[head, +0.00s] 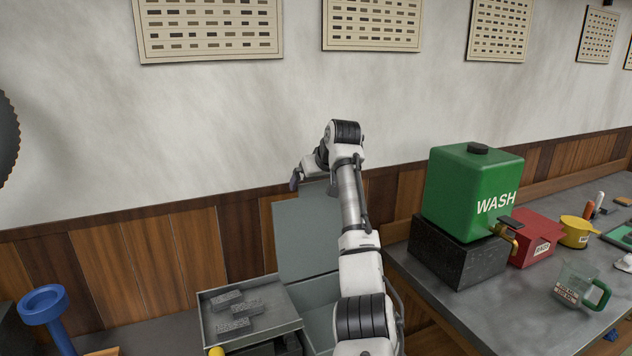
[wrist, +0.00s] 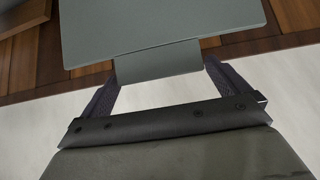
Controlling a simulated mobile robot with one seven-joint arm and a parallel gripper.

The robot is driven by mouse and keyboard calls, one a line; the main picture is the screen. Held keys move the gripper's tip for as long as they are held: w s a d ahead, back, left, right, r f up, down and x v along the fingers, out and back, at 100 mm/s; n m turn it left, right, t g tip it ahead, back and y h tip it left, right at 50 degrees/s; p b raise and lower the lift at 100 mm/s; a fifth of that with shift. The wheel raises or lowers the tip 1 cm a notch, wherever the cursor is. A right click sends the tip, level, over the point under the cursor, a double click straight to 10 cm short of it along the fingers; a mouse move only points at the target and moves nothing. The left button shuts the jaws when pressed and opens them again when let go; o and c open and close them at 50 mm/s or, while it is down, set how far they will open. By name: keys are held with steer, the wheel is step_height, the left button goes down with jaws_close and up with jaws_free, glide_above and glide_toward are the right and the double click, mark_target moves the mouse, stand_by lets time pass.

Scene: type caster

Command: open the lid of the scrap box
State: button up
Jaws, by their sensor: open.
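A grey-green box (head: 318,322), which I take to be the scrap box, stands behind my arm; no label on it shows. Its flat grey-green lid (head: 298,235) stands raised, close to upright, above the box's back. My arm hides part of the lid and box. My gripper (head: 296,181) is at the lid's upper left edge. In the wrist view the lid (wrist: 165,22) fills the upper middle, and its small tab (wrist: 157,62) lies between the two spread fingers of my gripper (wrist: 160,82). The gripper is open; I cannot tell whether either finger touches the tab.
A grey tray of metal bars (head: 248,325) sits left of the box. To the right, a bench holds a green WASH tank (head: 470,190) on a black block (head: 455,255), a red box (head: 537,235), a yellow pot (head: 576,232) and a clear jug (head: 575,285). The wall is close behind.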

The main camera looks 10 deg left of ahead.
steer(key=b+v, duration=0.4)
steer(key=v, duration=1)
steer(key=shift+b, duration=0.4)
steer(key=shift+w, duration=0.1)
